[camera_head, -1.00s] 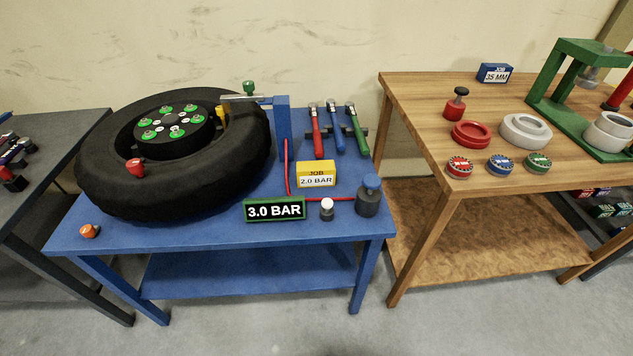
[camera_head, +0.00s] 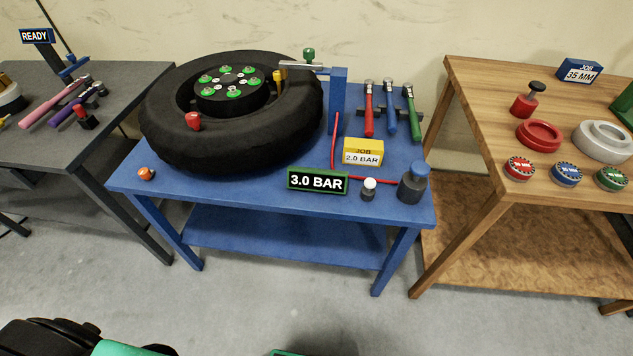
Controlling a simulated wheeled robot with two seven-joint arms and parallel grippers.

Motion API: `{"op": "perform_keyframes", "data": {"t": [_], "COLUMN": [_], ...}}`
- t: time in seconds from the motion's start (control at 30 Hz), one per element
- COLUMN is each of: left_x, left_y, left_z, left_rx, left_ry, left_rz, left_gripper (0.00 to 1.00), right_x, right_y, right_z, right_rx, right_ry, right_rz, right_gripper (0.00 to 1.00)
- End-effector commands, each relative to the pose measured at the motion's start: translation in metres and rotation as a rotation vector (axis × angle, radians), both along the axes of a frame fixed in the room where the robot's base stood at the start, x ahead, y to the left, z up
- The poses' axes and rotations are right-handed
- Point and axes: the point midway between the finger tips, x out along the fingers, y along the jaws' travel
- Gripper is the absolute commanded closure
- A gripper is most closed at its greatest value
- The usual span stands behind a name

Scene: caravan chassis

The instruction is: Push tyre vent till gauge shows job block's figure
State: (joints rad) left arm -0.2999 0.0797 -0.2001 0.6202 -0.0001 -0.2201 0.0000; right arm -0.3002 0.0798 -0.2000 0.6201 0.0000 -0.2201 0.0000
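A large black tyre (camera_head: 232,143) lies flat on the blue table (camera_head: 255,196), with a black hub and several green-ringed nuts in its centre. A green-framed gauge (camera_head: 318,181) at the table's front reads 3.0 BAR. A yellow job block (camera_head: 363,151) behind it reads 2.0 BAR. A red-capped part (camera_head: 193,121) sits on the tyre's near side, and a yellow part (camera_head: 280,79) at its right rim; I cannot tell which is the vent. A small white-topped button (camera_head: 368,189) stands right of the gauge. Neither gripper is identifiable in view.
A grey bottle with a blue cap (camera_head: 412,183) stands at the table's front right corner. An orange knob (camera_head: 146,173) is at the front left. A wooden table (camera_head: 485,93) stands right, a dark table (camera_head: 112,145) left.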

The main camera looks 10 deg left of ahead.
Motion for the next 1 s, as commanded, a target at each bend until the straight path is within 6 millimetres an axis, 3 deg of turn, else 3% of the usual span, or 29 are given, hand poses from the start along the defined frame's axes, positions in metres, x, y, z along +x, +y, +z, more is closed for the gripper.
{"op": "perform_keyframes", "data": {"t": [0.03, 0.2, 0.23, 1.0], "left_x": [0.0000, 0.0000, 0.0000, -0.0002], "left_y": [0.0001, 0.0001, 0.0001, 0.0002], "left_z": [0.0000, 0.0000, 0.0000, 0.0000], "left_rx": [0.000, 0.000, 0.000, 0.000], "left_ry": [0.000, 0.000, 0.000, 0.000], "left_rz": [0.000, 0.000, 0.000, 0.000], "left_gripper": [1.00, 1.00, 1.00, 1.00], "right_x": [0.0000, 0.0000, 0.0000, 0.0000], "right_y": [0.0000, 0.0000, 0.0000, -0.0001], "right_z": [0.0000, 0.0000, 0.0000, 0.0000], "right_rx": [0.000, 0.000, 0.000, 0.000], "right_ry": [0.000, 0.000, 0.000, 0.000], "right_rz": [0.000, 0.000, 0.000, 0.000], "right_gripper": [0.29, 0.94, 1.00, 1.00]}}
